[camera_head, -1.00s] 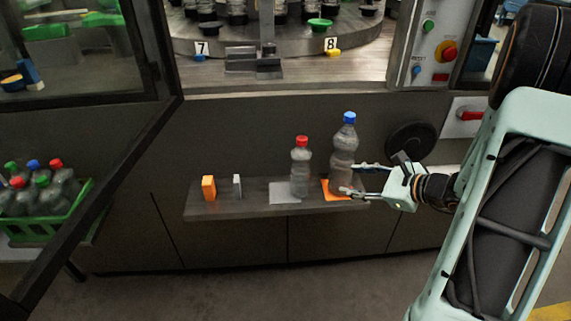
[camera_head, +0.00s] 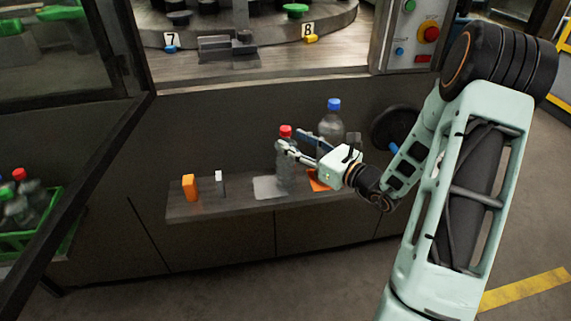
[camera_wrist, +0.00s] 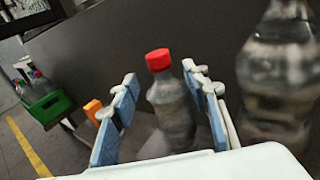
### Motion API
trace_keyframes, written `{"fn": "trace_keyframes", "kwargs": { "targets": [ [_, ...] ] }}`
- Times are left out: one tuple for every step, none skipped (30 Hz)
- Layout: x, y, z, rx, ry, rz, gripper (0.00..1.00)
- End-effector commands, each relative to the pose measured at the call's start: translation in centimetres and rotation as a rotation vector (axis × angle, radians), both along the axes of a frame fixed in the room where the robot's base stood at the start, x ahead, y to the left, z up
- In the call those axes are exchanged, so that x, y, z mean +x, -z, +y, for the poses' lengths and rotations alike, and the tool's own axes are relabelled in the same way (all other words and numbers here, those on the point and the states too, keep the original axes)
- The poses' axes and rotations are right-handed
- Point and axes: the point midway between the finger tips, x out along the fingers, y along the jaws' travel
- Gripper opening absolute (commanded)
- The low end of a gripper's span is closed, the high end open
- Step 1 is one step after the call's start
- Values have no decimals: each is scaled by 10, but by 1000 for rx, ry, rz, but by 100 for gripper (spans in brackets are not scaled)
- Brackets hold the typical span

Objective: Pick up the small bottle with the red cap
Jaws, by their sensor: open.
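The small clear bottle with the red cap (camera_head: 286,165) stands upright on a narrow shelf (camera_head: 235,201). It also shows in the wrist view (camera_wrist: 172,105), between the two open fingers. My gripper (camera_head: 294,143) is open and close to the bottle, coming from the right. In the wrist view my gripper (camera_wrist: 163,95) has a blue-padded finger on each side of the bottle, with a visible gap on the left. I cannot tell whether the right finger touches it. Part of the bottle's base is hidden.
A taller bottle with a blue cap (camera_head: 331,122) stands right beside my gripper, near an orange mat (camera_head: 318,182). An orange block (camera_head: 189,187) and a small white-topped block (camera_head: 219,180) stand at the shelf's left. A green crate of bottles (camera_head: 40,238) is far left.

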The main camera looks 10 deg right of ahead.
Motion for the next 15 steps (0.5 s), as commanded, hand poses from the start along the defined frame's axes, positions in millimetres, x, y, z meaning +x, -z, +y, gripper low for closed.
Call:
{"fn": "trace_keyframes", "kwargs": {
  "targets": [
    [6,2,5,-1,-4,0,42],
    [10,2,6,-1,-4,-1,42],
    [16,2,9,-1,-3,-2,42],
    [20,3,11,-1,-4,-2,42],
    [24,3,14,-2,-5,-2,42],
    [29,3,18,-2,-5,-2,42],
    [32,3,19,-1,-3,-2,42],
    [34,3,21,-2,-3,-1,42],
    [37,3,22,-2,-2,-1,42],
    [37,3,22,-2,-2,0,42],
    [38,3,22,-2,-2,0,42],
    [38,3,22,-2,-1,0,42],
    [38,3,22,-2,-1,0,42],
    [38,3,22,-2,-1,0,42],
    [37,3,22,-2,-1,0,42]
  ]
}}
